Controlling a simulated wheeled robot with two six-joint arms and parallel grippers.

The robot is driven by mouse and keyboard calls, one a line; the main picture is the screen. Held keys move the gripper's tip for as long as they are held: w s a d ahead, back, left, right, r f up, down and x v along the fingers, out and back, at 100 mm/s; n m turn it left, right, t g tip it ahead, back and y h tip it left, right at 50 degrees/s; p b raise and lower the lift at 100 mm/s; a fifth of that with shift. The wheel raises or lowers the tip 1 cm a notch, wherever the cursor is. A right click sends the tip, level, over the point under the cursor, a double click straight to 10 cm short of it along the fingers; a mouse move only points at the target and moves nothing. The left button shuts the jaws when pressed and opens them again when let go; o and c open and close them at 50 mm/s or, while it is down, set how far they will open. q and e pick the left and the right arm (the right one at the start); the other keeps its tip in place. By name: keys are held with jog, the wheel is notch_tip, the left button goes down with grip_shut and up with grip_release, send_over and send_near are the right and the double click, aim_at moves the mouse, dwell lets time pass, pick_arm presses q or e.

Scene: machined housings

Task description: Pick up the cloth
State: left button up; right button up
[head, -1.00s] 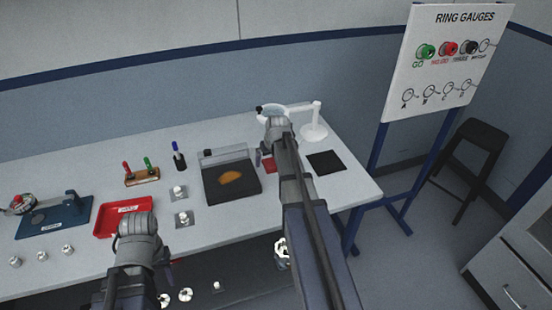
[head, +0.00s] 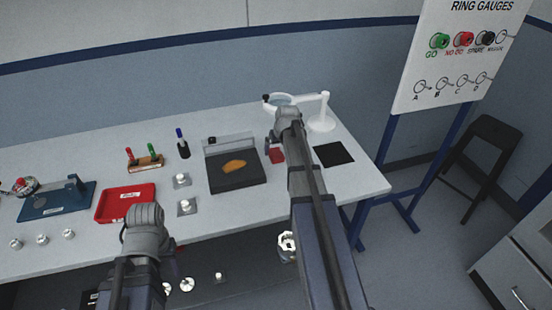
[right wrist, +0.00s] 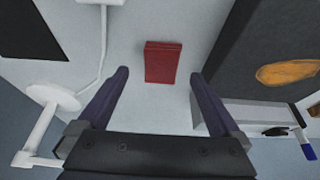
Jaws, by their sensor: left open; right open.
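A small red folded piece that looks like the cloth (head: 277,156) lies flat on the bench, right of the dark plate. In the right wrist view the red cloth (right wrist: 162,62) lies ahead between the spread fingers, touching neither. My right gripper (right wrist: 160,76) is open and empty; in the head view (head: 273,143) it is above the bench by the cloth, partly hidden by its wrist. An orange-brown soft-looking patch (head: 235,167) lies on the dark plate (head: 222,184). My left gripper (head: 124,234) is low at the bench's front edge, its fingers mostly hidden.
A white stand with a ring lens (head: 322,122) stands behind the right gripper. A black mat (head: 334,155) lies right of the cloth. A red tray (head: 125,203) and a blue fixture (head: 50,204) are at left. Bare bench lies around the cloth.

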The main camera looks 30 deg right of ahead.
aim_at(276, 154)
jog(key=b+x, duration=0.1)
jog(key=x, duration=0.1)
jog(key=b+x, duration=0.2)
jog(key=shift+w+f, duration=0.1)
jog(key=shift+w, duration=0.3)
jog(key=shift+c, duration=0.2)
jog(key=c, duration=1.4)
jog(key=shift+r, duration=0.2)
notch_tip(276, 154, up, 10)
jog(key=p, duration=1)
jog(key=shift+f, duration=0.1)
